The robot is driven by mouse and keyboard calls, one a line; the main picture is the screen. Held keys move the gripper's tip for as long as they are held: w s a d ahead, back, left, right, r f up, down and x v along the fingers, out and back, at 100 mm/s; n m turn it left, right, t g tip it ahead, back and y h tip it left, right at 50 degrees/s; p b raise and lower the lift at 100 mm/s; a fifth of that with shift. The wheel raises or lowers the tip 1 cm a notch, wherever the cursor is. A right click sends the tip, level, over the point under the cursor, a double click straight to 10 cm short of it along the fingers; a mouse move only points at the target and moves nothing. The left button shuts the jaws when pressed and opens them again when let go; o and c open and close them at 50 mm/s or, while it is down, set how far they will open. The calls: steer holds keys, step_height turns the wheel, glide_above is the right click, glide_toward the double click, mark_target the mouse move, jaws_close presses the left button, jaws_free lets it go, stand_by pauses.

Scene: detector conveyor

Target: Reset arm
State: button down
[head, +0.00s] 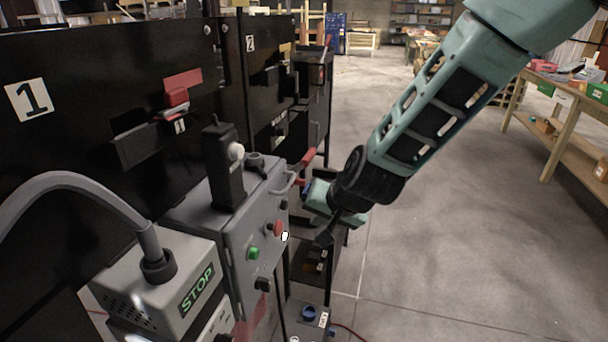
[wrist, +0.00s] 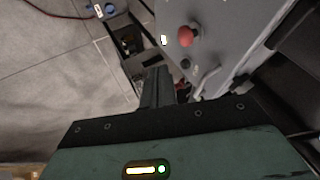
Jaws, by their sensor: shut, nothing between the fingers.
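My arm reaches in from the upper right of the head view. My gripper (head: 326,236) points down and left, just right of a grey control box (head: 232,232). The box carries a green button (head: 253,253) and a red button (head: 278,228) on its front face. In the wrist view my gripper's fingers (wrist: 155,82) are shut with nothing between them. The red button (wrist: 187,36) shows just beyond them to the right. The gripper appears apart from the button.
Black cabinets numbered 1 (head: 33,99) and 2 stand behind the box. A grey STOP box (head: 165,285) with a thick cable is at lower left. A small box with a blue knob (head: 309,313) sits low. Open floor (head: 460,240) lies to the right, with a wooden workbench (head: 548,130) beyond.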

steer(key=s+a+r+n+g, duration=0.1)
steer(key=s+r+n+g, duration=0.15)
steer(key=s, duration=0.45)
steer(key=s+a+r+n+g, duration=0.15)
steer(key=s+n, duration=0.25)
steer(key=s, duration=0.4)
steer(key=s+d+r+n+g+h, duration=0.1)
steer(key=s+d+n, duration=0.1)
steer(key=s+d, duration=0.2)
steer(key=s+d+r+n+g+h, duration=0.1)
steer(key=s+d+r+n, duration=0.1)
steer(key=s+d, duration=0.3)
steer(key=s, duration=0.4)
steer(key=shift+s+h, duration=0.35)
steer(key=shift+h, duration=0.05)
